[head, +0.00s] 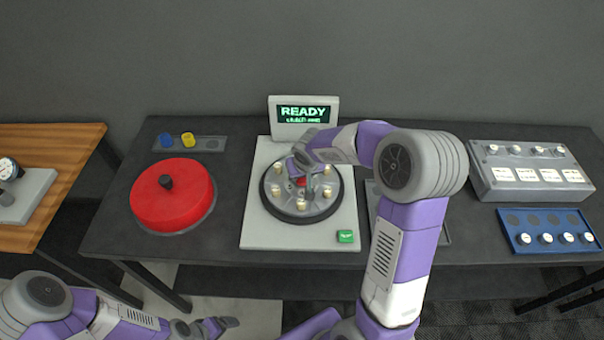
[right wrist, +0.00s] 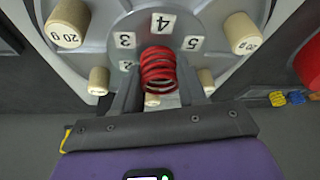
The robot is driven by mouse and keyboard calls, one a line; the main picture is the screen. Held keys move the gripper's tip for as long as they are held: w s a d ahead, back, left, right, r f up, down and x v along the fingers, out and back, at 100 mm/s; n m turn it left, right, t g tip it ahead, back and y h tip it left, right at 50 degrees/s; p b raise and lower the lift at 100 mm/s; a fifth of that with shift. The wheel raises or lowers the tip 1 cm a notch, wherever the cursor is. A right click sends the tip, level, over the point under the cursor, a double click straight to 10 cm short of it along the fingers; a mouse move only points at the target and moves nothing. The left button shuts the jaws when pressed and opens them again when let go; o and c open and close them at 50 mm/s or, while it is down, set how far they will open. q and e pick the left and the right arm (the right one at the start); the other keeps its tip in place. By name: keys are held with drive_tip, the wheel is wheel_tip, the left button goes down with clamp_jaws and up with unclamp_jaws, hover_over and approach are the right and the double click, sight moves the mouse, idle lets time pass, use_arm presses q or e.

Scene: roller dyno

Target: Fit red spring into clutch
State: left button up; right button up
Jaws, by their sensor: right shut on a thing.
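The red spring (right wrist: 158,70) is between the fingers of my right gripper (right wrist: 160,92) in the right wrist view, over the face of the grey clutch (right wrist: 205,22). In the head view the clutch (head: 301,212) is a round disc with a dark rim on the white dyno plate. My right gripper (head: 306,172) is over it, and a small red part of the spring (head: 322,178) shows there. Whether the spring touches the clutch cannot be told. My left gripper (head: 215,325) is low at the bottom left, away from the table; its fingers look apart and empty.
Cream weights (right wrist: 243,33) marked 20 g stand around the clutch, beside number labels. A red round lid (head: 170,198) with a black knob is at left. Blue and yellow springs (head: 188,139) sit in a tray behind it. A READY display (head: 303,114) stands at the back.

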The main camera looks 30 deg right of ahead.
drive_tip(key=shift+f+b, duration=0.3)
drive_tip(key=shift+b, duration=0.05)
drive_tip(key=o, duration=1.5)
drive_tip(key=shift+r, duration=0.1)
drive_tip(key=shift+r+p, duration=2.4)
drive_tip(key=shift+r, duration=1.05)
drive_tip(key=shift+r, duration=0.1)
